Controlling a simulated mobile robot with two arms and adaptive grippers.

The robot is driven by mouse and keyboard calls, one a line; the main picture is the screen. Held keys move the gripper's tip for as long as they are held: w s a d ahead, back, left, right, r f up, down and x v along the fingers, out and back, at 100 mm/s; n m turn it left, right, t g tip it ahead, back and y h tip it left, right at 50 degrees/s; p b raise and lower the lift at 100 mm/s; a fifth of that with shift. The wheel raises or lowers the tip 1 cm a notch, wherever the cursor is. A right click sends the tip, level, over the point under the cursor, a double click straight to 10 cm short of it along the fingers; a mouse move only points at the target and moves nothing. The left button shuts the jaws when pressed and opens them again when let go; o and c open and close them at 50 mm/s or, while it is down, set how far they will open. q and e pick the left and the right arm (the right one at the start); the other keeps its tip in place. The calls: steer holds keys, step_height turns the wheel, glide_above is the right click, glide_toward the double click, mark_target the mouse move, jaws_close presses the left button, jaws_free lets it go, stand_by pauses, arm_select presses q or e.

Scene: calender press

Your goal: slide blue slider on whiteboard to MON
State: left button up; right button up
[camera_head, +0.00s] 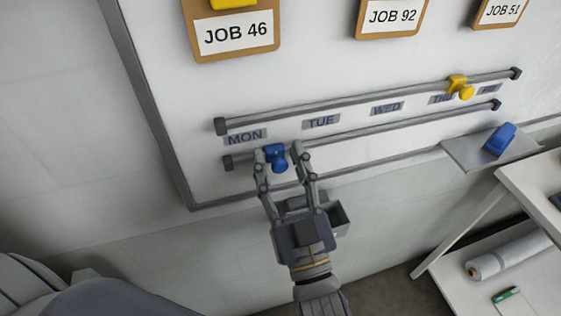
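The blue slider (276,158) sits on the lower rail (380,130) of the whiteboard (180,95), a little to the right of and below the MON label (245,137). My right gripper (281,151) is at the slider, one finger on each side. The left finger is at or very near the slider, and a gap shows between the slider and the right finger. The gripper does not look closed on it. My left gripper is not in view.
A yellow slider (460,88) sits on the upper rail (360,104) near the THU label. TUE (321,121) and WED (387,108) labels lie between the rails. A small ledge (470,153) with a blue block (499,139) and a white shelf (530,190) stand at right.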

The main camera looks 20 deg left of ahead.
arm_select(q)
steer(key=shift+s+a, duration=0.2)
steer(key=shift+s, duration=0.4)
arm_select(e)
steer(key=v, duration=1.2)
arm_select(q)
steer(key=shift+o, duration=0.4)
